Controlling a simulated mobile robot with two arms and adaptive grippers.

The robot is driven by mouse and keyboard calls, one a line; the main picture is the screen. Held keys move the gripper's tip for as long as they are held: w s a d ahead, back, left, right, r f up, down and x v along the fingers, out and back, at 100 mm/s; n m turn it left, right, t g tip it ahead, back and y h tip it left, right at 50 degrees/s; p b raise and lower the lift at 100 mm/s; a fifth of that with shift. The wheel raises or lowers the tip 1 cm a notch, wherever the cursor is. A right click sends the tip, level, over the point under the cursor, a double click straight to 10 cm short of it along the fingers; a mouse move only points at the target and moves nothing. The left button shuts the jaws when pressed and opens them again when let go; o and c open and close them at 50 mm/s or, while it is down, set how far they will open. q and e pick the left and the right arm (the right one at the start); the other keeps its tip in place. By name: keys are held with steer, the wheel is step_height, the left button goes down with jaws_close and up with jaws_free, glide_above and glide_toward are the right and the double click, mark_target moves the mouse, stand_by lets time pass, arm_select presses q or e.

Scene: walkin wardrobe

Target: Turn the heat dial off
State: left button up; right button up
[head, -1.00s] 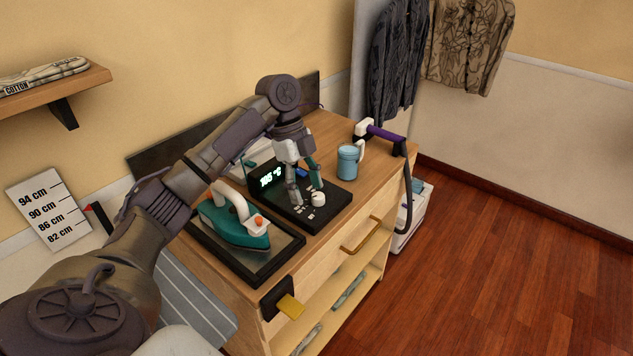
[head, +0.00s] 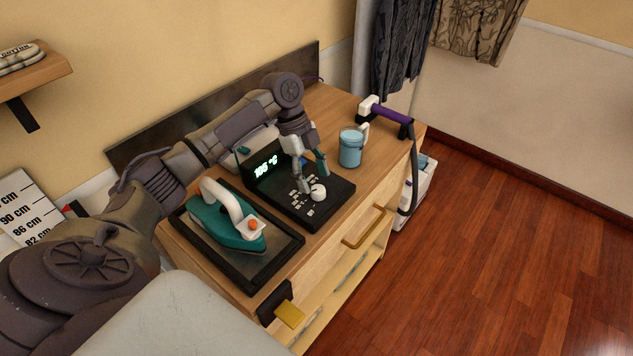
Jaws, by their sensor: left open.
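The heat dial (head: 318,193) is a white round knob on a black control panel (head: 328,211) on the wooden cabinet top. I cannot tell whether a finger touches the dial. My right gripper is not in view.
A teal iron (head: 225,222) rests on a black-framed pad left of the panel. A blue jug (head: 350,148) stands behind the panel to the right. A purple-handled steamer (head: 389,116) lies at the cabinet's right end. The floor (head: 500,230) to the right is clear.

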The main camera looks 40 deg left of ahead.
mark_target(318, 192)
arm_select(q)
steer(key=shift+x, duration=1.05)
steer(key=shift+s+d+f, duration=0.1)
steer(key=shift+d+f, duration=0.05)
steer(key=shift+f, duration=0.25)
steer(key=shift+c, duration=0.3)
steer(key=c, duration=0.8)
steer(key=shift+c, duration=1.3)
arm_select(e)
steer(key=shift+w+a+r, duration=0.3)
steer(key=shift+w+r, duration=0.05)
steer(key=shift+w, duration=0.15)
